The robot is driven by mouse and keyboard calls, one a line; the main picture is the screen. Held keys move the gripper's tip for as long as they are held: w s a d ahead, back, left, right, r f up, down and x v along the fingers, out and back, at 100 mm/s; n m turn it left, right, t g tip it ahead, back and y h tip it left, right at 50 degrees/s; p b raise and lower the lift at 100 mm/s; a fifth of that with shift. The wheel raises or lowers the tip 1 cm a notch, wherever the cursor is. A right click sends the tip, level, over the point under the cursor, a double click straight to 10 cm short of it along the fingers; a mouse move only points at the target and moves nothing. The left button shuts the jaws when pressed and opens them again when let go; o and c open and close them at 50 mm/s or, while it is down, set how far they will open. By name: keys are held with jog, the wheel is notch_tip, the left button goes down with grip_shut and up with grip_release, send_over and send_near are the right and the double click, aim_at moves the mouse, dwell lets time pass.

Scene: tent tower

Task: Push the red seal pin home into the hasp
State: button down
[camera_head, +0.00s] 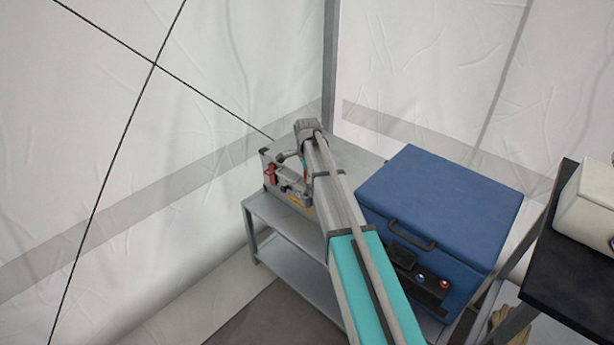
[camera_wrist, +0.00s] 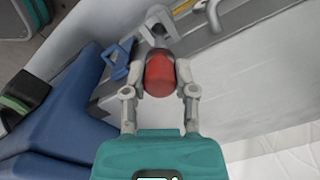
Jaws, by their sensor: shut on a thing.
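The red seal pin (camera_wrist: 159,75) shows in the wrist view as a rounded red cylinder between my fingertips. My gripper (camera_wrist: 160,82) is shut on it, one finger on each side. In the head view a red piece (camera_head: 271,174) shows at the front of a grey metal case (camera_head: 302,199), beside my gripper; it looks like the pin. The case stands on a grey shelf (camera_head: 262,212). The hasp cannot be made out clearly, and the pin's far end is hidden, so I cannot tell how deep it sits.
A large blue box (camera_head: 440,195) with a handle stands right of the case, close to my arm. A black-topped table (camera_head: 570,240) with a white case (camera_head: 590,200) is at the far right. White tent walls rise behind the shelf.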

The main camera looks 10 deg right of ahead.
aim_at(307, 191)
jog(key=shift+f+b, duration=2.6)
jog(key=shift+b, duration=0.05)
dwell(0.6)
jog(key=shift+c, duration=1.7)
grip_release()
jog(key=shift+r, duration=0.25)
notch_tip(307, 191, up, 10)
jog(key=p, duration=1.1)
jog(key=shift+r, duration=0.25)
jog(key=s+r+n+p, duration=0.3)
jog(key=s+n, duration=0.2)
jog(key=s, duration=0.4)
jog(key=s+r+n+p, duration=0.4)
jog(key=s+n, duration=0.2)
jog(key=s, duration=0.4)
jog(key=s+a+r+n+p, duration=0.1)
jog(key=s+r+n+p, duration=0.3)
jog(key=s, duration=0.6)
jog(key=shift+r+n, duration=0.2)
jog(key=shift+n, duration=0.7)
